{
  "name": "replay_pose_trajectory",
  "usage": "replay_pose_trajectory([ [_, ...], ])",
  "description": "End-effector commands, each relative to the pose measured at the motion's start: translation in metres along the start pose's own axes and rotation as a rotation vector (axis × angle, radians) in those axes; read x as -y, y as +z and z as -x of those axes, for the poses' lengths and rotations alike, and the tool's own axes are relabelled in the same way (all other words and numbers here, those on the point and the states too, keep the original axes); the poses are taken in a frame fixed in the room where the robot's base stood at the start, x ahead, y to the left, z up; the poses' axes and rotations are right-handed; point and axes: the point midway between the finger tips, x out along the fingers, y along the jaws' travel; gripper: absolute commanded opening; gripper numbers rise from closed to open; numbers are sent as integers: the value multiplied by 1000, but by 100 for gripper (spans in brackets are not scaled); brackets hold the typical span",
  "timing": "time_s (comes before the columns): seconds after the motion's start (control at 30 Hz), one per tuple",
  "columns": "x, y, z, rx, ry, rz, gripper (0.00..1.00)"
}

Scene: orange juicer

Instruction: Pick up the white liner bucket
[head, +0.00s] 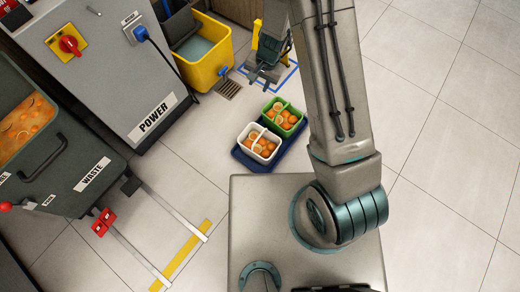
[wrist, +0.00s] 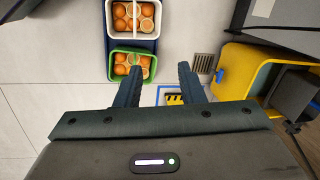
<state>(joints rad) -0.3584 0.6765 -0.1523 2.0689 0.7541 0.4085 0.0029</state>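The only white bucket-like thing I can make out is a white divided bin (head: 244,146) holding whole and cut oranges; I cannot tell if it is the liner bucket. It stands on a dark blue base beside a green bin (head: 297,128) of oranges. In the wrist view the white bin (wrist: 109,28) is at the top, with the green bin (wrist: 113,52) nearer the fingers. My gripper (head: 265,76) hangs behind the bins in the head view. In the wrist view my gripper (wrist: 161,73) has its fingers spread, with nothing between them.
A yellow tub (head: 208,72) with a blue tap stands left of my gripper, by a floor drain (head: 228,88). Blue tape (head: 291,72) outlines a floor square. The grey POWER cabinet (head: 115,75) and the WASTE bin (head: 85,165) stand at left. Floor at right is clear.

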Motion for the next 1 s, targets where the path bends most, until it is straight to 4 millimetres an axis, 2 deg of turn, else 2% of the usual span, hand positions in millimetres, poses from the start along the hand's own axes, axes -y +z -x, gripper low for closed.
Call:
replay_pose_trajectory([
  [0.03,-7,0,-45,4,25,-21,35],
  [0.1,-14,-2,-89,-1,54,-54,35],
  [0.2,-27,-3,-145,-15,96,-95,35],
  [0.33,-46,-2,-202,-36,146,-134,35],
  [0.43,-56,-1,-230,-51,172,-154,35],
  [0.67,-68,0,-262,-63,196,-171,35],
  [1.0,-80,-2,-324,-62,196,-171,35],
])
